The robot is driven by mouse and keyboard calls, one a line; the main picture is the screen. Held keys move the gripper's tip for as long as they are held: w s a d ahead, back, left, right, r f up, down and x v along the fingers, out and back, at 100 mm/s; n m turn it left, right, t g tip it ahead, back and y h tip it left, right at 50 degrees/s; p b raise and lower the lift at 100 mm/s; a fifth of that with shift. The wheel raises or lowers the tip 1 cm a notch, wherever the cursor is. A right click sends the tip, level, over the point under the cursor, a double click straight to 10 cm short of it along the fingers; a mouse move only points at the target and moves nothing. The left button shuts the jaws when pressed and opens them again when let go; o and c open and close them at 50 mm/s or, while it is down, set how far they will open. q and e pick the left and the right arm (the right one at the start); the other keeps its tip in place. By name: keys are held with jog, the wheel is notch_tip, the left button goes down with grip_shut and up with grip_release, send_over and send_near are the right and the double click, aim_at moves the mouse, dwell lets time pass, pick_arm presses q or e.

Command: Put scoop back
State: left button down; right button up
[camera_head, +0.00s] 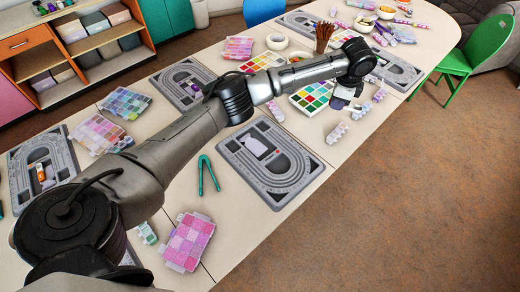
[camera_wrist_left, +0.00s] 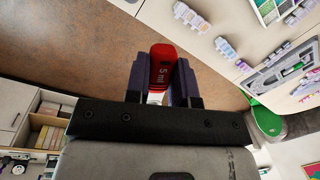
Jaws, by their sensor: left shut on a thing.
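The red scoop (camera_wrist_left: 162,62), marked "5 ml", sits between the fingers of my left gripper (camera_wrist_left: 161,85) in the left wrist view. The gripper is shut on it, and the scoop's red end sticks out past the fingertips. In the head view my left gripper (camera_head: 341,100) hangs at the end of the arm, near the table's right edge beside a paint-like colour tray (camera_head: 312,96). I cannot make out the scoop there. A grey bead board (camera_head: 300,185) lies on the table nearer to me, with a pale lilac piece in it. My right gripper is not in view.
Teal tweezers (camera_head: 208,175) and a pink bead box (camera_head: 188,241) lie left of that board. Small lilac bead containers (camera_head: 337,133) stand near the gripper. More boards and bead boxes line the table. A green chair (camera_head: 480,55) stands at the far right.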

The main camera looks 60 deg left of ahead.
pick_arm(q)
jog(key=s+a+f+m+b, duration=0.1)
jog(key=s+a+f+m, duration=0.15)
jog(key=a+f, duration=0.85)
jog(key=m, duration=0.3)
send_over(256, 143)
jog(key=shift+t+h, duration=0.3)
jog(key=shift+h, duration=0.1)
jog(key=f, duration=1.4)
jog(key=shift+s+d, duration=0.15)
jog(key=shift+s, duration=0.1)
jog(key=shift+f+b, duration=0.85)
jog(key=shift+f, duration=1.05)
jog(key=shift+f, duration=0.2)
jog(key=shift+f, duration=0.5)
jog(key=c, duration=1)
grip_release()
